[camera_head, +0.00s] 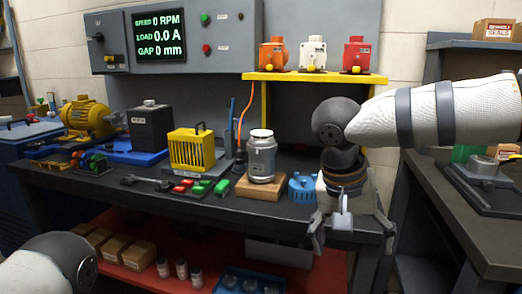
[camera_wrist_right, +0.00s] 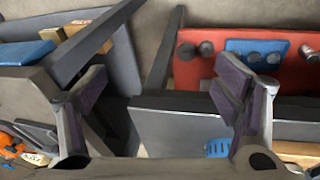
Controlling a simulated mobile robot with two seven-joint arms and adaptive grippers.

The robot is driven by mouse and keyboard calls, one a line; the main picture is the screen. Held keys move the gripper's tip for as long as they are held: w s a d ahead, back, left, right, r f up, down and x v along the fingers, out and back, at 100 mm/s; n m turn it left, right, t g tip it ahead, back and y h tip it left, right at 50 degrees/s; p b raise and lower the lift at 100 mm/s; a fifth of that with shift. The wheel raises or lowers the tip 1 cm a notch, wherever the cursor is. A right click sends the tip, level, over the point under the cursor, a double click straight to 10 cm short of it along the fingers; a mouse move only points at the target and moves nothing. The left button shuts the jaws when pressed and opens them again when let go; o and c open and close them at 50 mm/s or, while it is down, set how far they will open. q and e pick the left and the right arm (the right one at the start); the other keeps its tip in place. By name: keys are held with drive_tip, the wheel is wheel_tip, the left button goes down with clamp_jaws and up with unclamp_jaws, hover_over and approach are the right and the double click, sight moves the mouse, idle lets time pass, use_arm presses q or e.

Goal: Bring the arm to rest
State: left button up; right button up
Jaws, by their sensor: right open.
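My right arm enters from the right in the head view. My right gripper (camera_head: 351,240) hangs fingers-down at the front edge of the workbench (camera_head: 225,212), just right of a blue slotted part (camera_head: 302,189). In the right wrist view its fingers (camera_wrist_right: 168,95) are spread wide with nothing between them. Beyond them show the dark bench edge and the red lower shelf (camera_wrist_right: 202,72). Only a rounded link of my left arm shows at the bottom left of the head view; the left gripper is out of the picture.
A grey canister (camera_head: 261,160) on a wooden block, a yellow cage (camera_head: 191,150), a black box (camera_head: 150,128) and a yellow motor (camera_head: 88,117) stand on the bench. A dark side table (camera_head: 445,210) is at right.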

drive_tip(key=w+d+f+t+h, duration=0.1)
drive_tip(key=d+f, duration=0.1)
drive_tip(key=f, duration=0.5)
drive_tip(key=w+d+f+t+h, duration=0.1)
drive_tip(key=w+d+f+h, duration=0.15)
drive_tip(key=f, duration=0.45)
drive_tip(key=s+f+n+t+y, duration=0.2)
drive_tip(key=s+f+n+y, duration=0.1)
drive_tip(key=s+f, duration=0.85)
drive_tip(key=s+d+f+g+y, duration=0.1)
drive_tip(key=s+f+g, duration=0.2)
drive_tip(key=s, duration=1.1)
drive_tip(key=s+d+f+n+g+y, duration=0.1)
drive_tip(key=s+f+g, duration=0.3)
drive_tip(key=s, duration=1.1)
drive_tip(key=shift+d+f+g+y, duration=0.15)
drive_tip(key=shift+g+y, duration=0.35)
drive_tip(key=shift+y, duration=0.25)
